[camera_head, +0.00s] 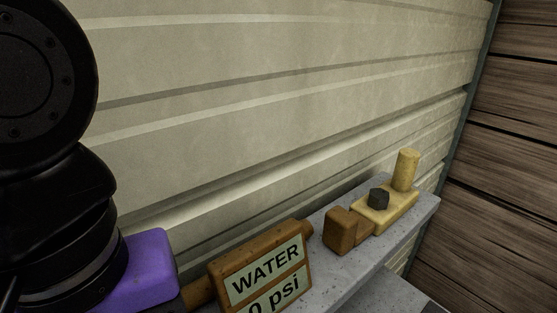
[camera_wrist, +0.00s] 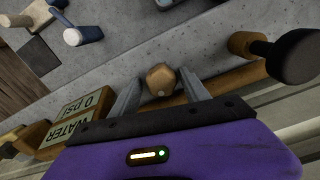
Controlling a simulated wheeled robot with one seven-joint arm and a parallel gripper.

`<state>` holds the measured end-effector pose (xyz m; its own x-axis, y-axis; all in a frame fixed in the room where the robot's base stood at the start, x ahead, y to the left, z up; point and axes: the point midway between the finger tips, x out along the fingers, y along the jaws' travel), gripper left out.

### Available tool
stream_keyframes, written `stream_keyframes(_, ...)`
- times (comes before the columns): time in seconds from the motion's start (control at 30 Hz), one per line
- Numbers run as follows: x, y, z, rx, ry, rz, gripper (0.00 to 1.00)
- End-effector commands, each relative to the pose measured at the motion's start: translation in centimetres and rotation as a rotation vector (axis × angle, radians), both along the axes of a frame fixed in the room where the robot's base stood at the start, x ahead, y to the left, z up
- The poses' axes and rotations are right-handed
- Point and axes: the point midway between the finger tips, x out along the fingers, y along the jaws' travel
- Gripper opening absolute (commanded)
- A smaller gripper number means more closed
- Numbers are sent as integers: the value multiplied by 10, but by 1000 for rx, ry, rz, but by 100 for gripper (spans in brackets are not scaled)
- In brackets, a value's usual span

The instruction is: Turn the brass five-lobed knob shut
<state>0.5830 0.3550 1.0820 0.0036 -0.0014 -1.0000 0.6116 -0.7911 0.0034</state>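In the wrist view, a small brownish, faceted knob (camera_wrist: 161,79) shows between the fingertips of my gripper (camera_wrist: 158,82). It looks like the brass five-lobed knob, though its lobes are hard to make out. My two grey fingers stand apart, one on each side of the knob, with a visible gap on both sides. My gripper is open, and I cannot tell how deep the fingers reach around the knob. In the head view, only my purple gripper body (camera_head: 145,270) shows at lower left; the fingers and the knob are hidden.
A WATER sign reading 0 psi (camera_head: 262,275) stands close by on the pipe, also in the wrist view (camera_wrist: 75,117). A black round knob (camera_wrist: 295,57) sits to the right. The grey ledge (camera_head: 345,268) bears a yellow fitting (camera_head: 406,170). A ribbed wall (camera_head: 270,100) stands behind.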

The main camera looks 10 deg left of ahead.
Motion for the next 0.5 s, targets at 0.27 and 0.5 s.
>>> stream_keyframes(0.27, -1, 1, 1, 1, 2, 1, 54)
stream_keyframes(0.5, -1, 1, 13, 1, 3, 2, 54)
